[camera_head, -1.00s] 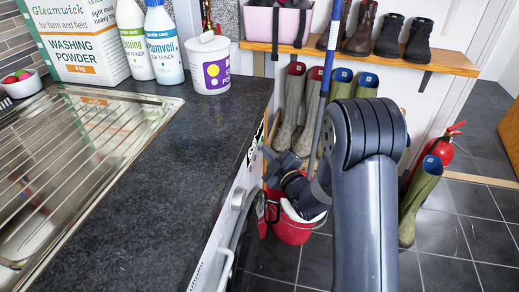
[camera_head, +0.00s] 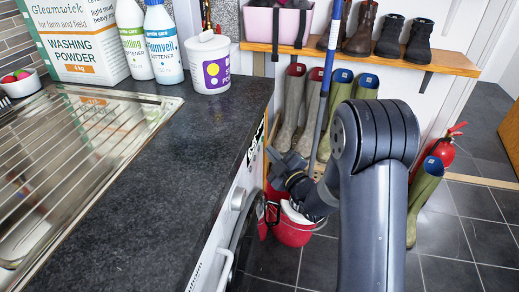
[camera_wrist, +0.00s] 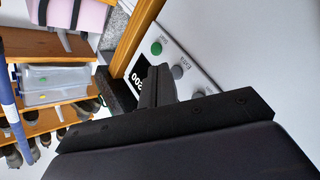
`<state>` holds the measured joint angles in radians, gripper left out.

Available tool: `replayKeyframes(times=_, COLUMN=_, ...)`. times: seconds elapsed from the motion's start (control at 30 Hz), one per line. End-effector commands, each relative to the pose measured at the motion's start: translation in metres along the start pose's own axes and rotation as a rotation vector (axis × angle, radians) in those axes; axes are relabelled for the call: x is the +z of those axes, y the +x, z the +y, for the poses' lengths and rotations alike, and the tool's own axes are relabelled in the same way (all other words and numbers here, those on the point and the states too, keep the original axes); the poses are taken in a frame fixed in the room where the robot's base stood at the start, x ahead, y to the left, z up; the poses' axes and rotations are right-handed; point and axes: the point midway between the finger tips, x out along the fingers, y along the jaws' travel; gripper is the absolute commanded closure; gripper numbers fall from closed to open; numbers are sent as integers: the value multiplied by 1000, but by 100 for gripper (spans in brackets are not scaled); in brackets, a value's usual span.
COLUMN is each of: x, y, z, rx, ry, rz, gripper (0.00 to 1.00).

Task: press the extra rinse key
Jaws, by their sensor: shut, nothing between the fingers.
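A dark display (camera_wrist: 138,78) with white digits is beside the keys. My gripper (camera_wrist: 163,84) is shut and empty, its fingers in front of the panel near the grey keys; I cannot tell any contact. In the head view my gripper (camera_head: 277,158) is beside the machine front (camera_head: 236,202), whose keys are not readable there.
The dark worktop (camera_head: 150,155) overhangs the machine. A red bucket (camera_head: 291,233) stands on the floor below my gripper. A blue pole (camera_head: 327,75) rises behind my arm. Wellies (camera_head: 291,110) and a boot shelf (camera_head: 450,60) line the wall; a fire extinguisher (camera_head: 444,150) is at right.

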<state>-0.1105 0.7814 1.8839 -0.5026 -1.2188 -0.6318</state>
Motion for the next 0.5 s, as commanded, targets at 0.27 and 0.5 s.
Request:
replayKeyframes(times=0.27, x=10, y=-12, z=8, rx=4, ry=-1, rz=-2, gripper=100)
replayKeyframes(times=0.5, x=22, y=-28, z=21, rx=4, ry=-1, rz=-2, gripper=100)
